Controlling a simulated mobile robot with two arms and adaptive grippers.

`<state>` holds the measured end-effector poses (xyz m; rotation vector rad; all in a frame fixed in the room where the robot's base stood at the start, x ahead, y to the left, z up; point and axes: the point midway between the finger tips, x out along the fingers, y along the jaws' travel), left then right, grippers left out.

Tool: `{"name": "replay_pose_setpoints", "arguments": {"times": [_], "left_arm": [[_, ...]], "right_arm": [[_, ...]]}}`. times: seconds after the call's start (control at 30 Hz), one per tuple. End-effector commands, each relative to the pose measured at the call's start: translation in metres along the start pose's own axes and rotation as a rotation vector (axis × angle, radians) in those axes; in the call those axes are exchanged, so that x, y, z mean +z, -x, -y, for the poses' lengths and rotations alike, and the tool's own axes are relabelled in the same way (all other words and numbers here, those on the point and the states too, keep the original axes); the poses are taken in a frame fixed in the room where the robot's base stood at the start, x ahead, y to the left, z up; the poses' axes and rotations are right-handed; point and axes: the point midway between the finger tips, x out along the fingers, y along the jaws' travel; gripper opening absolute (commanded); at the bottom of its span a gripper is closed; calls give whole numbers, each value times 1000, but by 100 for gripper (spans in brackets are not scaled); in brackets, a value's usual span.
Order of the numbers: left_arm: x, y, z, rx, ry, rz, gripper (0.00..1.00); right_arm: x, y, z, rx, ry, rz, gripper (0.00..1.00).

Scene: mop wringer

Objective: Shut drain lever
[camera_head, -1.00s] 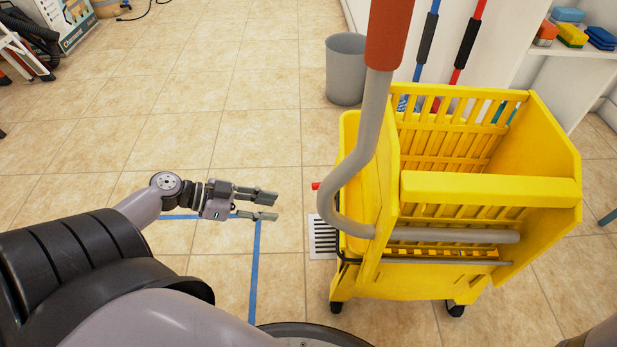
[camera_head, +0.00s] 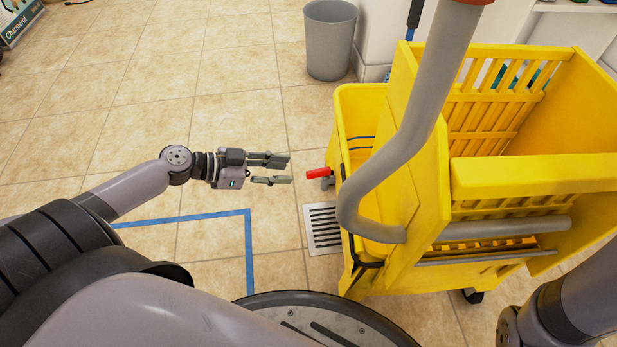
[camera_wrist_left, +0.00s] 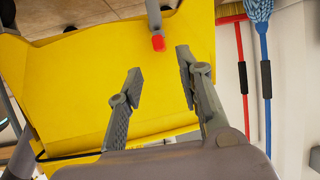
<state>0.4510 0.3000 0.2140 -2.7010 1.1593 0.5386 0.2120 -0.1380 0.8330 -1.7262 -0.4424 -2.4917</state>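The drain lever has a red tip (camera_head: 318,173) and sticks out from the left side of the yellow mop bucket (camera_head: 362,125), low down, on a grey valve. In the left wrist view the red tip (camera_wrist_left: 158,42) shows beyond the fingertips, near the top middle, against the yellow wall. My left gripper (camera_head: 282,170) is open and empty, just left of the red tip and apart from it. It also shows open in the left wrist view (camera_wrist_left: 160,70). My right arm (camera_head: 570,305) shows at the lower right edge; its gripper is out of view.
The yellow wringer (camera_head: 535,175) with its thick grey handle (camera_head: 405,150) stands over the bucket. A floor drain grate (camera_head: 322,228) lies below the lever. A grey bin (camera_head: 330,40) stands behind. Blue tape (camera_head: 248,250) marks the floor; the tiles at left are clear.

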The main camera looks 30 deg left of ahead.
Motion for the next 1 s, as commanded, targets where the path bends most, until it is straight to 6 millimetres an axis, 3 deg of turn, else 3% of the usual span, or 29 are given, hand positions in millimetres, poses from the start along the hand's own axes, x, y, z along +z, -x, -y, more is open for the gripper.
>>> {"name": "replay_pose_setpoints", "arguments": {"times": [0.2,0.43,0.9,1.0], "left_arm": [[2,-41,1,-1,-5,-2,33],[0,-68,1,-2,-1,-1,33],[0,-78,0,-1,0,1,33],[0,-78,0,-1,0,1,28]], "right_arm": [[-8,22,5,-1,0,0,33],[-11,30,6,-1,0,0,33],[-12,32,7,-1,0,0,33],[-12,33,7,-1,0,0,33]]}}
